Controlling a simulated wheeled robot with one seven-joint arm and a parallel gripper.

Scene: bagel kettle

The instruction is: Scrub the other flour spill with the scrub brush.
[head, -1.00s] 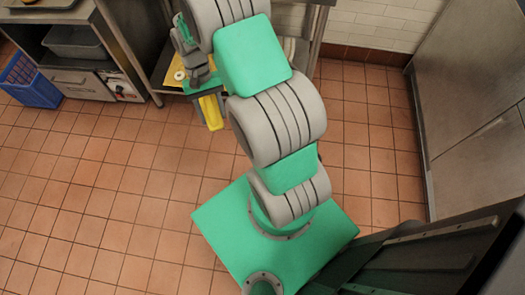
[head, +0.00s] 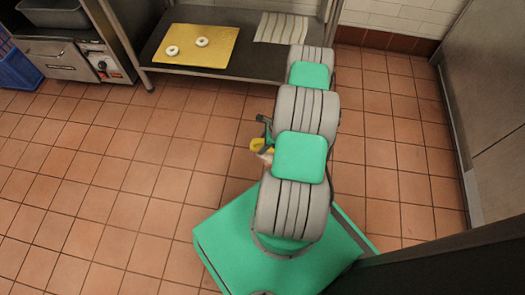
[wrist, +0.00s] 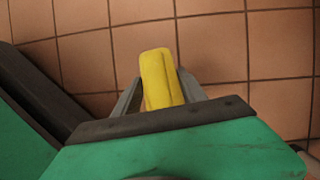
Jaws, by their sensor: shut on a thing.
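My gripper (wrist: 160,92) is shut on a yellow thing (wrist: 158,72), which looks like the scrub brush handle, held between the two grey fingers above the tiled floor. In the head view, my gripper (head: 265,143) is left of my arm, out over the floor, with the yellow handle (head: 256,144) just showing. A pale part below it may be the bristles; my arm partly hides it. No flour spill can be made out in either view.
A low steel shelf (head: 185,72) at the back holds a yellow board (head: 222,55) with two bagels (head: 202,42) and a striped cloth (head: 283,28). A steel unit (head: 70,62) and a blue crate (head: 18,72) stand at the left. The floor at left is clear.

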